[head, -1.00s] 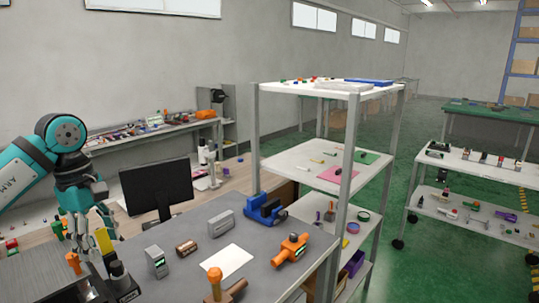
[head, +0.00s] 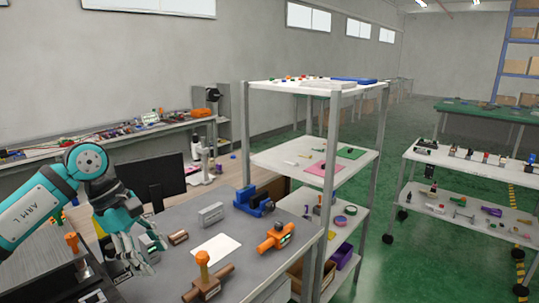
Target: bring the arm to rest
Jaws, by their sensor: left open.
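My left arm (head: 40,208) comes in from the left in the head view. Its teal and grey gripper (head: 138,262) is open and empty, with its fingers pointing down over the left part of the grey worktop (head: 170,275). The fingers partly cover a small grey box (head: 150,243). I cannot tell whether they touch it. My right gripper is not in view.
An orange valve-like fixture (head: 276,237), a blue vise (head: 253,202), a grey block (head: 211,213) and a brown cylinder (head: 178,237) stand on the worktop around a white sheet (head: 216,249). A monitor (head: 155,182) stands behind the gripper. A tall shelf (head: 330,160) stands at right.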

